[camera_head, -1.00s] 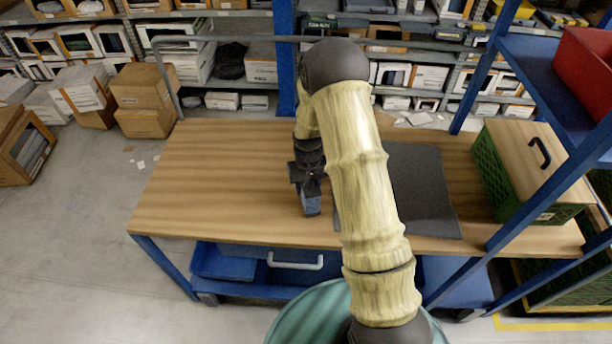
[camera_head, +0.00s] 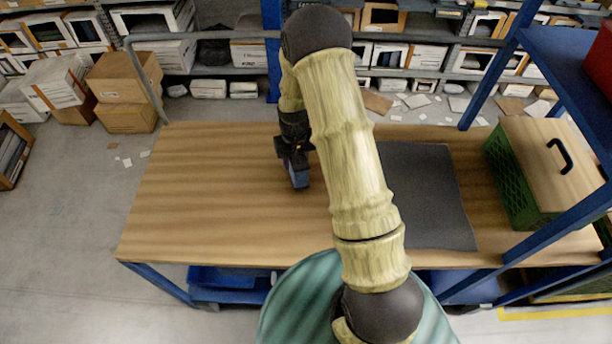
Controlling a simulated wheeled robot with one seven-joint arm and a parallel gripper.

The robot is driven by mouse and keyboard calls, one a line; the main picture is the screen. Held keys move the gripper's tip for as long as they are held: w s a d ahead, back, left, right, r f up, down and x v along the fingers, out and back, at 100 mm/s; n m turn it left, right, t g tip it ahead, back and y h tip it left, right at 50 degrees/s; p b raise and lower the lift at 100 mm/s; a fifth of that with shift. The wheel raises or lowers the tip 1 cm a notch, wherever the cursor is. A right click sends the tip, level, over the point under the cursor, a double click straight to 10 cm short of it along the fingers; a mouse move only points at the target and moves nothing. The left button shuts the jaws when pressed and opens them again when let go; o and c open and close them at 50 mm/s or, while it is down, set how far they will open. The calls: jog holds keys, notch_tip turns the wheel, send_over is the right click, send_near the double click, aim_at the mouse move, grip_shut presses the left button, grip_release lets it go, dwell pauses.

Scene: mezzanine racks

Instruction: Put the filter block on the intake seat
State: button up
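A small blue-grey block (camera_head: 300,179), which I take for the filter block, is at the tip of my gripper (camera_head: 294,160). My gripper points down over the wooden table (camera_head: 200,200), left of my arm, and appears shut on the block. The fingers are small and dark, and their grip is partly hidden. I cannot tell whether the block touches the tabletop. I cannot make out the intake seat; my arm covers part of the table.
A dark grey mat (camera_head: 428,200) lies on the table right of my arm. A green crate (camera_head: 511,178) with a wooden lid (camera_head: 540,150) and black handle stands at the right end. Blue rack posts (camera_head: 545,235) rise there. The table's left half is clear.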

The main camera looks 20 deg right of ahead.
jog(key=shift+w+d, duration=0.1)
jog(key=shift+w, duration=0.05)
jog(key=shift+s+d, duration=0.1)
jog(key=shift+s, duration=0.25)
jog(key=shift+s+d+r+m+b, duration=0.25)
jog(key=shift+s+r+m+b, duration=0.1)
jog(key=shift+r, duration=0.15)
jog(key=s+d+r+m+b, duration=0.1)
jog(key=s+r+m+b, duration=0.1)
jog(key=s+r, duration=0.3)
jog(key=shift+s+d+r+m+b, duration=0.15)
jog(key=shift+s+r+m+b, duration=0.25)
jog(key=shift+r, duration=0.3)
jog(key=shift+f+p, duration=0.6)
jog(key=shift+f, duration=2.35)
jog(key=shift+f, duration=0.1)
jog(key=shift+f+p, duration=0.5)
jog(key=shift+f, duration=1.45)
